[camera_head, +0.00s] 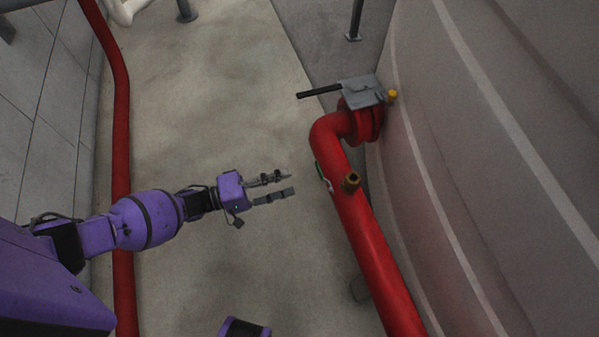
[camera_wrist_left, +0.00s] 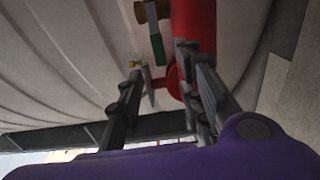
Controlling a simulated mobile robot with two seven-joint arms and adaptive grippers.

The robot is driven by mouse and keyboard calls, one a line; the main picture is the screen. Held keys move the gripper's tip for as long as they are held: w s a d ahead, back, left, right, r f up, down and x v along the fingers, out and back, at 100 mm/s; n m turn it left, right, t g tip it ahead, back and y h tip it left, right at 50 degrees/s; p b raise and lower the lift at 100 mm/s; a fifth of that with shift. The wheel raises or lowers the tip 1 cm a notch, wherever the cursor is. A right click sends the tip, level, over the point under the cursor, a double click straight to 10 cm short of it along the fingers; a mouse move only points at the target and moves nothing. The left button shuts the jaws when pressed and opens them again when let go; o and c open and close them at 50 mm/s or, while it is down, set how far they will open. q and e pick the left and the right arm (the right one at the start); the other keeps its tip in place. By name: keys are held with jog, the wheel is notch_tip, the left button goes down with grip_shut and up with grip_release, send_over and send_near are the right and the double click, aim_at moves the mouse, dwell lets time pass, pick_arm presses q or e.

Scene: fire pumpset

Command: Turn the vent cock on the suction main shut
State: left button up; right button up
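The suction main (camera_head: 372,240) is a red pipe running up along the pale tank wall to an elbow. A brass vent cock (camera_head: 350,182) sticks out from it, with a small green lever (camera_head: 321,172) at its left side. In the left wrist view, the brass body (camera_wrist_left: 153,11) is at the top, and the green lever (camera_wrist_left: 157,48) shows below it beside the red pipe (camera_wrist_left: 194,20). My left gripper (camera_head: 291,184) is open and empty, left of the cock and apart from it in the head view. My right gripper is not in view.
A grey plate with a black handle (camera_head: 320,91) and a yellow knob (camera_head: 392,95) sits on the flange above the elbow. The tank wall (camera_head: 480,180) bounds the right. Another red pipe (camera_head: 121,150) runs along the left wall. Concrete floor (camera_head: 215,90) between is clear.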

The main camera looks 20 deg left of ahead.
pick_arm(q)
jog(key=v, duration=0.3)
jog(key=shift+s+a, duration=0.2)
jog(key=shift+a, duration=0.15)
